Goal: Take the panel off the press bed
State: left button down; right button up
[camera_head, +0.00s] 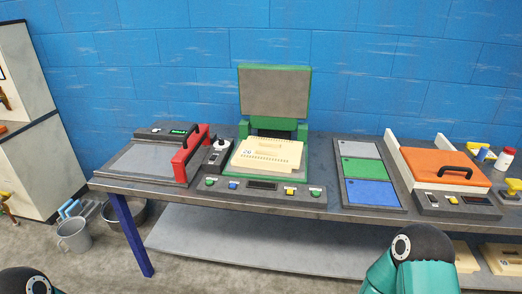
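The cream panel (265,156) lies flat on the bed of the green press (243,130), in the middle of the bench. Its near edge shows a row of small marks and its top carries printed patches. The press's grey-faced lid (274,92) stands open and upright behind it. Neither gripper is in view. Only a dark joint of my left arm shows at the lower left corner, and a teal and black link of my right arm at the lower right. Both are in front of the bench, apart from the panel.
A control strip (262,190) with buttons runs before the press. Left is a grey plate machine (146,160) with a red bar. Right are a tray of grey, green and blue pads (345,205) and an orange-lidded box (440,168). Buckets (74,236) stand on the floor.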

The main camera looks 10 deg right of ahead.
aim_at(268, 153)
jog(key=i, duration=0.85)
jog(key=z, duration=0.05)
